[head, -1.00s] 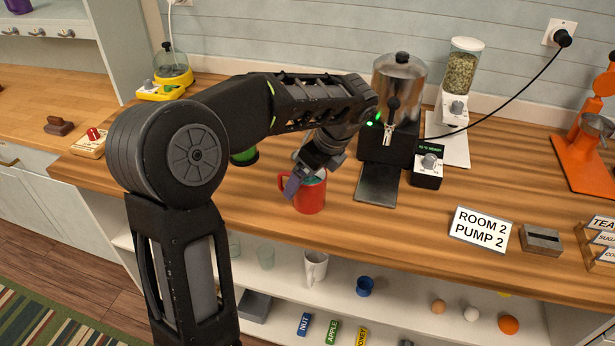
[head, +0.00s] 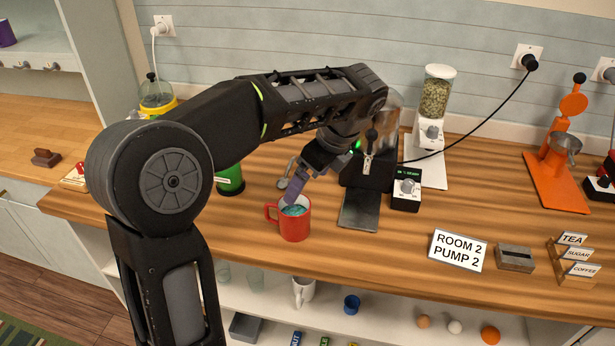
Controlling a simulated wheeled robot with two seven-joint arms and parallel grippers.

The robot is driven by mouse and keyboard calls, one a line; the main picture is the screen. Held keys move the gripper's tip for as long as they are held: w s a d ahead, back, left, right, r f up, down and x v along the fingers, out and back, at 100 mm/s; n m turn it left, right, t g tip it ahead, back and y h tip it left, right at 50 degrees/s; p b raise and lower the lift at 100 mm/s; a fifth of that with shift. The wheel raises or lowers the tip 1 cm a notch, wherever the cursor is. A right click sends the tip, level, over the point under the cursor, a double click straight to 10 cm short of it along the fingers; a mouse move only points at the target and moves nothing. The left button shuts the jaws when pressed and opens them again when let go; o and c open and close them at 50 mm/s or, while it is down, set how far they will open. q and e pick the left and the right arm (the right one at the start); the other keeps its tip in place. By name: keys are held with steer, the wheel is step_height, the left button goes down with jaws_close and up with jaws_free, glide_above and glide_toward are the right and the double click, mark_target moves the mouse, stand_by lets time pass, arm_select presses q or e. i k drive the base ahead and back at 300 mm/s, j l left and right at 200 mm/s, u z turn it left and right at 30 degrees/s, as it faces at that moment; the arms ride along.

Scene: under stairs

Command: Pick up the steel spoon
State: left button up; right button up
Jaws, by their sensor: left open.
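My left gripper (head: 289,187) is open, its jaws pointing down just behind and above the red mug (head: 293,226). One purple-grey finger overlaps the mug's back rim in the picture. The mug stands upright on the wooden counter, handle to the left, with something teal inside. A small shiny grey rounded shape, which looks like the steel spoon (head: 283,183), shows just left of that finger, behind the mug. The gripper partly hides it, and I cannot tell whether it touches a finger. My right gripper is out of view.
A steel dispenser with a dark tray (head: 359,210) stands right of the mug, close to my wrist. A green container (head: 230,180) stands left, partly behind my arm. A sign (head: 458,250) stands at the front right. The counter (head: 345,255) in front of the mug is clear.

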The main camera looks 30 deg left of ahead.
mark_target(283, 183)
steer(key=u, duration=1.25)
